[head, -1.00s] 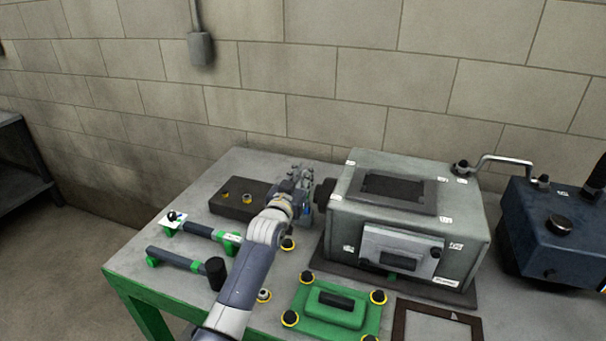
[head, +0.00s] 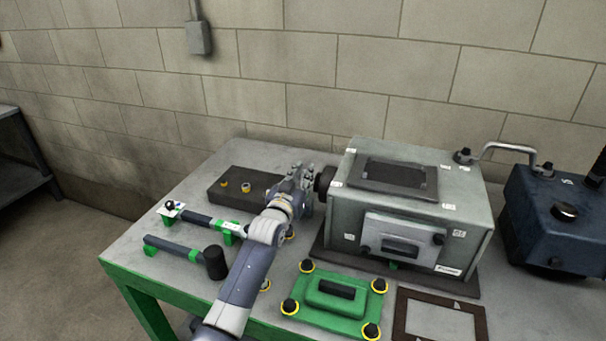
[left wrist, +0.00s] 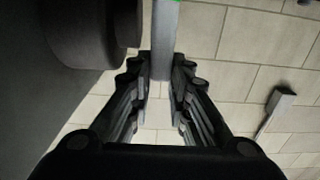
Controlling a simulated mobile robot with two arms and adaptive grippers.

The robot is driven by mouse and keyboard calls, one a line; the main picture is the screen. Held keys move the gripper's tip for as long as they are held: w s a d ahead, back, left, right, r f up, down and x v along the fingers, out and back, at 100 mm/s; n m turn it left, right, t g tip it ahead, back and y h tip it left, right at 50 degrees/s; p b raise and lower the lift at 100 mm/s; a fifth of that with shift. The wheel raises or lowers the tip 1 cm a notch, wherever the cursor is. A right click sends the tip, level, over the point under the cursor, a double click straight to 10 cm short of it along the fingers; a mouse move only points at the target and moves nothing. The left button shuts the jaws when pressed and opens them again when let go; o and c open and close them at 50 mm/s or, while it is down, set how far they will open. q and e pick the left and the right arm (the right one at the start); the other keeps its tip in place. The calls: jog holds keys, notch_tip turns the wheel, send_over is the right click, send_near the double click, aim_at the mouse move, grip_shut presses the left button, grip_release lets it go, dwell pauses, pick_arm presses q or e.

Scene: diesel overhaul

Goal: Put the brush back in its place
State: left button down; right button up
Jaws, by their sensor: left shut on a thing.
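My left gripper (head: 303,182) is above the back middle of the bench, just left of the grey housing's round dark shaft end. In the left wrist view its two black fingers (left wrist: 160,100) are shut on a straight grey handle (left wrist: 165,40) with a bit of green at the top edge. This appears to be the brush; its bristles do not show. In the head view the gripper hides most of it. My right gripper is not in view.
The grey housing (head: 462,228) stands right of the gripper, with its dark shaft end (head: 323,180) close by. A dark block (head: 225,190), a mallet (head: 214,263) and another handled tool (head: 197,219) lie left. A green cover (head: 350,310) is in front.

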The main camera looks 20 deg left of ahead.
pick_arm(q)
jog(key=c, duration=1.4)
grip_release()
